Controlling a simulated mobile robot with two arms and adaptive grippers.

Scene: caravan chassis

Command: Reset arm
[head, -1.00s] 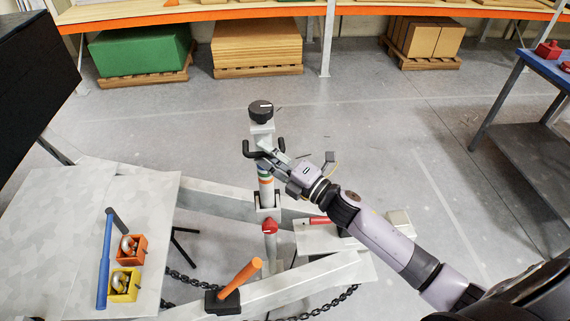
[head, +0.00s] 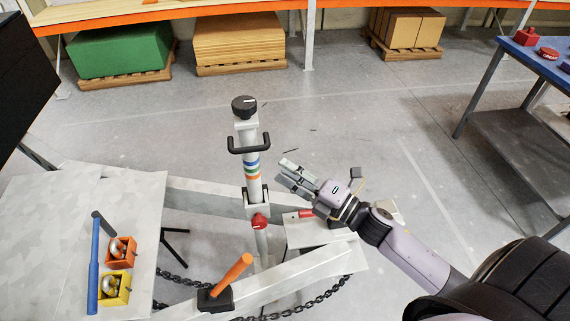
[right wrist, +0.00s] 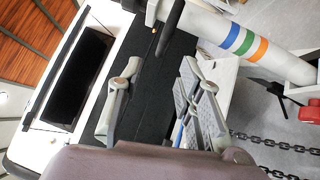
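My right gripper (head: 287,174) is in the middle of the head view, to the right of the upright jack post (head: 251,168) and apart from it. In the right wrist view its two fingers (right wrist: 160,100) stand apart with nothing between them. The post has a black knob (head: 244,106) on top, a black handle (head: 249,144) below it, and blue, green and orange bands. The bands also show in the right wrist view (right wrist: 242,43). My right arm reaches in from the lower right. My left gripper is not in view.
An orange-handled lever (head: 233,275) and a red knob (head: 259,221) are on the grey chassis frame (head: 200,197). A blue-topped table (head: 540,55) stands right.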

